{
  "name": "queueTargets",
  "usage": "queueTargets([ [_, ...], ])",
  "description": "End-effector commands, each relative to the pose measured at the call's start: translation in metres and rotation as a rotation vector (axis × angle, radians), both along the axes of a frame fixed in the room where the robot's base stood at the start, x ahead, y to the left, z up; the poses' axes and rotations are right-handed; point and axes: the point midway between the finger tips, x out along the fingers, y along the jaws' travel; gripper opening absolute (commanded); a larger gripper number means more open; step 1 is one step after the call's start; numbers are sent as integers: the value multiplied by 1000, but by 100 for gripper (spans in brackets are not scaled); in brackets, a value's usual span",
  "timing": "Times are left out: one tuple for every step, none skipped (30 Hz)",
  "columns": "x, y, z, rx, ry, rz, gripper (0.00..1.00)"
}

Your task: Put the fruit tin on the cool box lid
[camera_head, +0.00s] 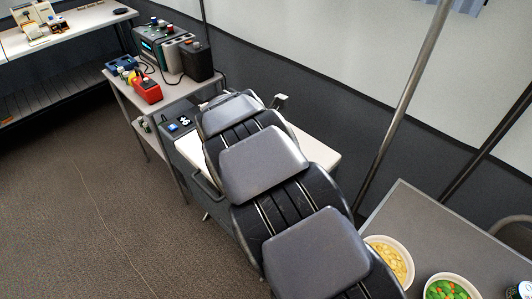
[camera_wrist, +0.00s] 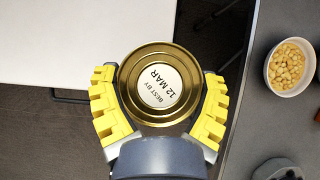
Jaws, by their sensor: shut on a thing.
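My gripper (camera_wrist: 160,80) is shut on a round tin (camera_wrist: 160,88) in the wrist view, with yellow ribbed fingers on both sides. The tin's gold-rimmed end faces the camera and carries a pale label reading "BEST BY 12 MAR". Its side is hidden, so I cannot see a fruit picture. The white cool box lid (camera_wrist: 60,40) fills the upper left, and the tin overlaps its right part in the picture. I cannot tell the height between them. In the head view the lid (camera_head: 318,150) shows beside my arm, which hides the tin and most of the gripper.
A grey table (camera_head: 425,225) at right holds a bowl of yellow pieces (camera_head: 388,260), a bowl of green and orange vegetables (camera_head: 450,288) and a partly cropped can (camera_head: 524,290). A metal pole (camera_head: 400,100) rises between table and cool box. A side table (camera_head: 170,88) carries devices.

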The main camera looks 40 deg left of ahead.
Motion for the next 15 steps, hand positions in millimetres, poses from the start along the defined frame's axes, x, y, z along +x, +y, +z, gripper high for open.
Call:
queueTargets([
  [6, 8, -5, 3, 1, 1, 42],
  [9, 12, -7, 5, 1, 2, 42],
  [12, 16, -9, 3, 0, 1, 42],
  [15, 20, -11, 4, 1, 0, 42],
  [18, 23, -14, 3, 1, -1, 42],
  [22, 27, -17, 3, 2, -3, 42],
  [24, 31, -18, 4, 1, 0, 42],
  [26, 35, -19, 5, 0, 1, 42],
  [30, 40, -22, 6, 0, 2, 42],
  [32, 42, -25, 4, 1, 0, 42],
  [35, 45, -27, 2, 1, -1, 42],
  [37, 49, -33, 3, 0, -1, 42],
  [39, 52, -38, 1, 1, 0, 42],
  [41, 54, -43, 0, 3, -1, 42],
  [44, 57, -48, 1, 1, -2, 42],
])
